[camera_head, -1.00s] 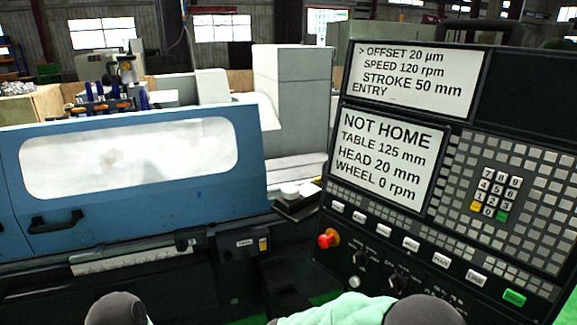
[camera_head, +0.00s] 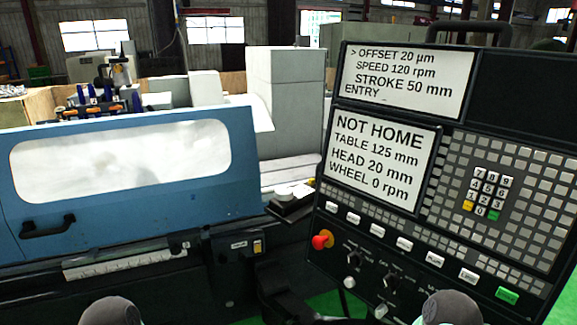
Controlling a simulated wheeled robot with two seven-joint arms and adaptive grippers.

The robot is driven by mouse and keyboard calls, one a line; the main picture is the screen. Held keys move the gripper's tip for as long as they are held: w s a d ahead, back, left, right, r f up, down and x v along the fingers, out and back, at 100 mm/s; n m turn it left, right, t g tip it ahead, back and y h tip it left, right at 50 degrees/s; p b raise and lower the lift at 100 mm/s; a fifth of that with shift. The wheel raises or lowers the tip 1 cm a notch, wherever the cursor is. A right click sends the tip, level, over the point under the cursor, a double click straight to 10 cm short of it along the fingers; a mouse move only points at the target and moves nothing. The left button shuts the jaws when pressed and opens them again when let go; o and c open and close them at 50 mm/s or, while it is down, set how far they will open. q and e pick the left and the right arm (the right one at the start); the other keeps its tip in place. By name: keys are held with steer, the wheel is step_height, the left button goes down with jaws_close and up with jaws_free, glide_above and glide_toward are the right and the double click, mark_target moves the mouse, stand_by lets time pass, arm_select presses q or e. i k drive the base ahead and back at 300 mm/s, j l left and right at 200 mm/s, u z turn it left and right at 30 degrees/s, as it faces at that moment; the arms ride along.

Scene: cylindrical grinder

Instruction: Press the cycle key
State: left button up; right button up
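The control panel (camera_head: 320,232) stands at the right, tilted, with a row of white keys (camera_head: 405,243) below its lower screen. A green key (camera_head: 507,294) is at the right end of this row. The key labels are too small to read surely, so I cannot tell which is the cycle key. The lower screen (camera_head: 380,158) reads NOT HOME, TABLE 125 mm, HEAD 20 mm, WHEEL 0 rpm. The upper screen (camera_head: 408,80) reads OFFSET 20 µm, SPEED 120 rpm, STROKE 50 mm, ENTRY. Neither gripper is in view; only rounded grey parts of my arms show at the bottom edge.
A red emergency-stop button (camera_head: 321,241) sticks out at the panel's lower left, with knobs beside it. A number pad (camera_head: 489,191) sits among grey buttons. The grinder's blue door (camera_head: 130,205) with its window is closed at the left. The space before the keys looks clear.

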mark_target(508, 296)
steer(key=z, duration=1.65)
